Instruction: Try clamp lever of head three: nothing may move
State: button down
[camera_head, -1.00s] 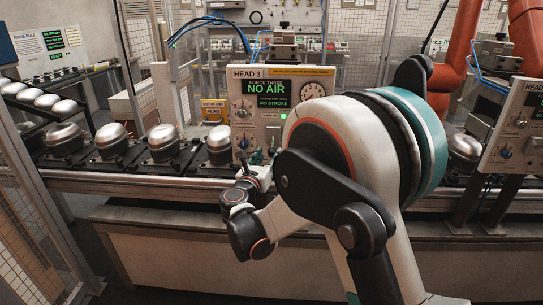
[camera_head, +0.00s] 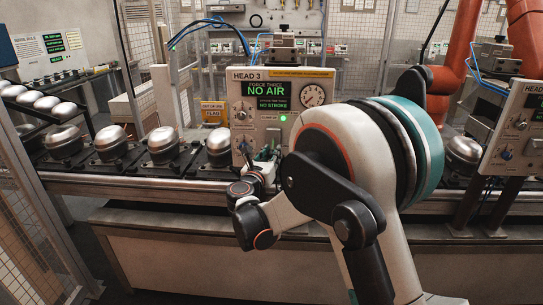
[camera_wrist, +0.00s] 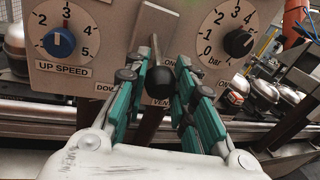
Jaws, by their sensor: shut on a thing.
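The clamp lever (camera_wrist: 153,50) is a metal stem with a black ball knob (camera_wrist: 161,79) on the front of the Head 3 panel (camera_head: 240,99). The stem runs up from the knob and leans slightly. Labels beside it are partly covered; "VEN" and "ON" show. My gripper (camera_wrist: 158,76) has teal fingers on both sides of the knob and is shut on it. In the head view my gripper (camera_head: 266,157) is small at the panel's lower edge, and the lever is hidden there. The panel display (camera_head: 263,88) reads "NO AIR" and "NO STROKE".
The up speed dial (camera_wrist: 61,43) and the bar dial (camera_wrist: 238,42) flank the lever closely. A round gauge (camera_head: 313,95) is on the panel. Domed silver compressors (camera_head: 111,141) stand on the conveyor (camera_head: 120,187) to the left. Another control panel (camera_head: 517,130) stands right.

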aim_at(271, 151)
jog(key=shift+r, duration=0.1)
jog(key=g+p, duration=0.1)
jog(key=r+p, duration=0.1)
jog(key=shift+s+r+g+y+p, duration=0.15)
jog(key=shift+r+g+y+p, duration=0.15)
jog(key=shift+g+p, duration=0.1)
jog(key=r+g+p, duration=0.1)
jog(key=g+p, duration=0.1)
jog(key=p, duration=0.1)
jog(key=shift+r+n, duration=0.35)
jog(key=shift+n, duration=0.05)
jog(key=r+g+p, duration=0.1)
jog(key=g+p, duration=0.1)
jog(key=shift+r+g+y, duration=0.2)
jog(key=shift+g+y, duration=0.1)
jog(key=shift+w+r+n+g+p, duration=0.45)
jog(key=shift+r+g+p, duration=0.15)
jog(key=shift+g+p, duration=0.7)
jog(key=c, duration=1.3)
grip_release()
